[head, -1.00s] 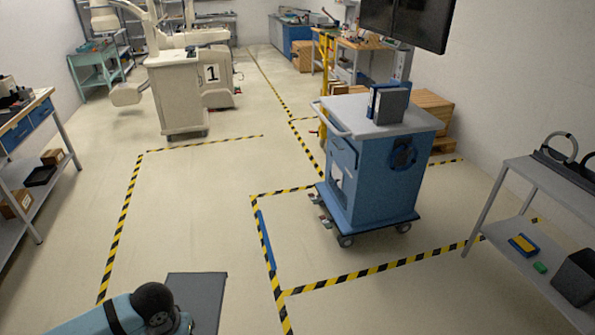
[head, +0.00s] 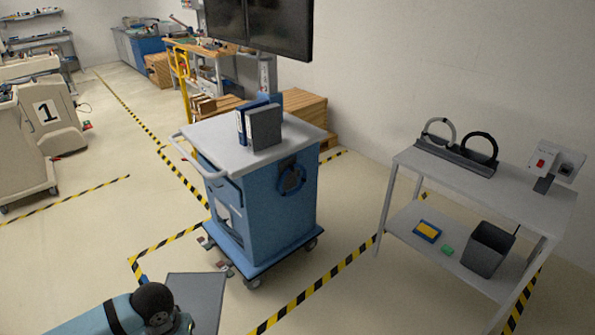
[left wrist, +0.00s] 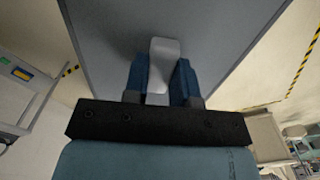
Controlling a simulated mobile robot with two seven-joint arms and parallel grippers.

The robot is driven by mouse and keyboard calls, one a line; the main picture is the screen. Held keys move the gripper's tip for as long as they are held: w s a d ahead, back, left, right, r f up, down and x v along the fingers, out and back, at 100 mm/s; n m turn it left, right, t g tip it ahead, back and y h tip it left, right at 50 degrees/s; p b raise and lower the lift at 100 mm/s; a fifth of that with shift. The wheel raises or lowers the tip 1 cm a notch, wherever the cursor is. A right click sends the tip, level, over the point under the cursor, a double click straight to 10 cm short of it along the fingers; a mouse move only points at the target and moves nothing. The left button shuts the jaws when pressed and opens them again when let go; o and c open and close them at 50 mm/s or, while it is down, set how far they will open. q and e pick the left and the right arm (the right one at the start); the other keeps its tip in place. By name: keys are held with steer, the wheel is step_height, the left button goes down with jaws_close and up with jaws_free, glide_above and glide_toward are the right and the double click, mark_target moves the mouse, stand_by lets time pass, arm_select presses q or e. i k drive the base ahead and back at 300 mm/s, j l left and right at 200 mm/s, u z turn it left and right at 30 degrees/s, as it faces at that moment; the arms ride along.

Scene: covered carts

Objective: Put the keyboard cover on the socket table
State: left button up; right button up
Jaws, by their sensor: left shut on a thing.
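The keyboard cover, a flat dark grey panel (head: 200,295), shows at the bottom of the head view. In the left wrist view the cover (left wrist: 105,45) fills the upper middle. My left gripper (left wrist: 160,82) is shut on a light grey tab on it. In the head view my left arm comes in from the bottom left, and the fingertips are hidden. The socket table (head: 500,193), a grey two-level table, stands at the right, well away from the cover. A white socket box with a red switch (head: 543,162) is at its right end. My right gripper is not in view.
A blue cart (head: 270,215) with binders (head: 264,127) on top stands between the cover and the socket table. Two rings in a dark holder (head: 462,158) occupy the table's back left. The table's front and middle top are bare. A bin (head: 487,250) sits on its lower shelf.

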mark_target(496, 203)
steer(key=i+l+z, duration=0.1)
steer(key=i+z, duration=0.35)
steer(key=i+j+z, duration=0.15)
steer(key=i+z, duration=0.3)
steer(key=i, duration=0.2)
steer(key=i+z, duration=0.35)
steer(key=i, duration=0.25)
steer(key=i+j+z, duration=0.1)
steer(key=i+z, duration=0.25)
steer(key=i, duration=0.3)
steer(key=i+z, duration=0.35)
steer(key=i, duration=0.15)
steer(key=i+z, duration=0.3)
steer(key=i, duration=0.25)
